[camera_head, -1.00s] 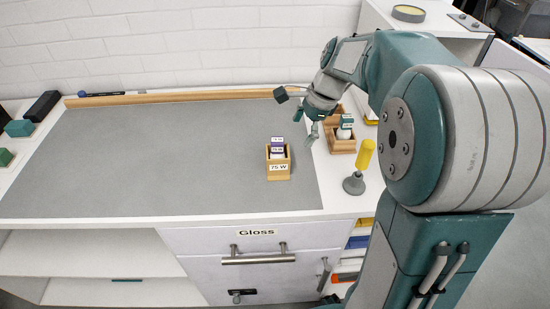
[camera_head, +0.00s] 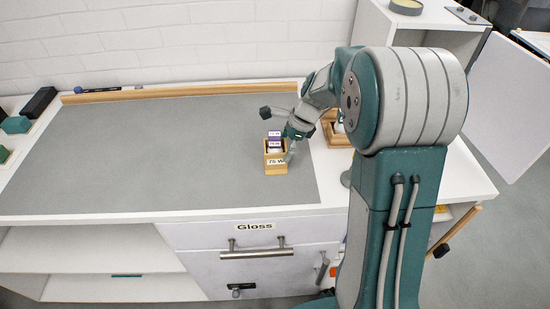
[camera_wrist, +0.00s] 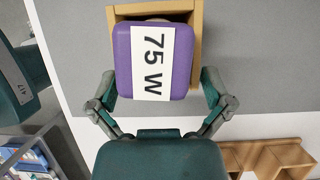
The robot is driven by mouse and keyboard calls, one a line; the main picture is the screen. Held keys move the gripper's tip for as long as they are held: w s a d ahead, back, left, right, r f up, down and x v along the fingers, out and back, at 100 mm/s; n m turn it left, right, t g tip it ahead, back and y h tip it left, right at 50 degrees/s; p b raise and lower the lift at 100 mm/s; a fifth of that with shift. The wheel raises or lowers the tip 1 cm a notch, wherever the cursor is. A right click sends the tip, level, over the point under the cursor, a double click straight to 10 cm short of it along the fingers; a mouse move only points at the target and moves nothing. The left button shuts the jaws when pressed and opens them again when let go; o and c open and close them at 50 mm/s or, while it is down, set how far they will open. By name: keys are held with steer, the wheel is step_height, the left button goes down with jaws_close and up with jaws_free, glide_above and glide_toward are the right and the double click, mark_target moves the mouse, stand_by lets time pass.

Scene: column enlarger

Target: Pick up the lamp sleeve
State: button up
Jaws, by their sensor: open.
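The purple lamp sleeve (camera_wrist: 124,55) has a white "75 W" label and fills the upper middle of the wrist view. My gripper (camera_head: 291,152) is at the right side of this box. In the wrist view my gripper (camera_wrist: 160,88) is open, with one finger on each side of the sleeve. A gap shows at the right finger; contact at the left finger is unclear.
Another wooden box (camera_head: 332,137) stands to the right, partly hidden by my arm. Wooden compartments (camera_wrist: 270,157) show low right in the wrist view. A wooden rail (camera_head: 180,92) runs along the back. The mat (camera_head: 150,150) left of the sleeve is clear.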

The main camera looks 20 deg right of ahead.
steer(key=shift+x, duration=0.95)
steer(key=c, duration=1)
steer(key=shift+o, duration=0.2)
steer(key=shift+r, duration=0.15)
steer(key=shift+r, duration=0.25)
steer(key=v, duration=0.3)
steer(key=shift+s+a+r, duration=0.1)
steer(key=shift+a+r, duration=0.15)
steer(key=s+d+r, duration=0.9)
steer(key=d, duration=0.1)
